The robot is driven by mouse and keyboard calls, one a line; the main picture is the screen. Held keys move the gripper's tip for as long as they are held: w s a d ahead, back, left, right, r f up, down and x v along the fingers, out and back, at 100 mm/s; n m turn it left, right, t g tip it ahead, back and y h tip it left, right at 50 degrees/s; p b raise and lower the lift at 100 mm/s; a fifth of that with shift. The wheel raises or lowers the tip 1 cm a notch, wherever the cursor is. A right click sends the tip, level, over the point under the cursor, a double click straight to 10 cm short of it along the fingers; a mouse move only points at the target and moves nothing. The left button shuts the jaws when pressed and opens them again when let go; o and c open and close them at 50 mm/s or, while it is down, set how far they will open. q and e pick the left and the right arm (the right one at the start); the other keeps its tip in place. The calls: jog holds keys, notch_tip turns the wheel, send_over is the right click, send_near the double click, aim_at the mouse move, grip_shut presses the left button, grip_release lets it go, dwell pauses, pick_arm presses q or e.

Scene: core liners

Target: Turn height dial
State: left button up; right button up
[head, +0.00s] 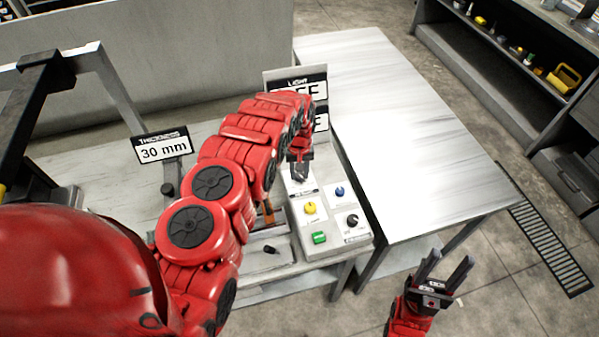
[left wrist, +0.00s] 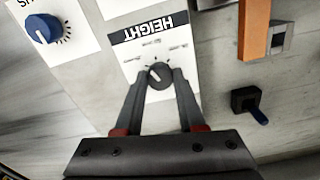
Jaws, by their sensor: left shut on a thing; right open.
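The height dial (left wrist: 160,78) is a small dark round knob on a white plate labelled HEIGHT, upside down in the left wrist view. My left gripper (left wrist: 162,71) is shut on it, with one fingertip on each side of the knob. In the head view my left gripper (head: 300,172) reaches down to the back part of the control panel (head: 333,248) and hides the dial. My right gripper (head: 447,270) is open and empty, in front of the white table and away from the panel.
The panel also bears a blue knob (head: 340,191), a yellow knob (head: 310,208), a black knob (head: 351,221) and a green button (head: 319,238). A sign (head: 163,148) reads THICKNESS 30 mm. My left arm partly hides the LIGHT sign (head: 298,82). The white table (head: 400,120) is bare.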

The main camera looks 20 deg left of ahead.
pick_arm(q)
jog(key=m+b, duration=0.1)
jog(key=b, duration=0.1)
jog(key=m+b, duration=0.2)
jog(key=b, duration=0.1)
jog(key=shift+f+m, duration=0.3)
jog(key=shift+f, duration=0.05)
grip_shut()
jog(key=shift+r+m+b, duration=0.25)
jog(key=shift+m+b, duration=0.1)
jog(key=shift+m, duration=0.35)
jog(key=shift+r, duration=0.1)
jog(key=o, duration=1.1)
grip_release()
jog(key=shift+c, duration=0.2)
jog(key=shift+r, duration=0.1)
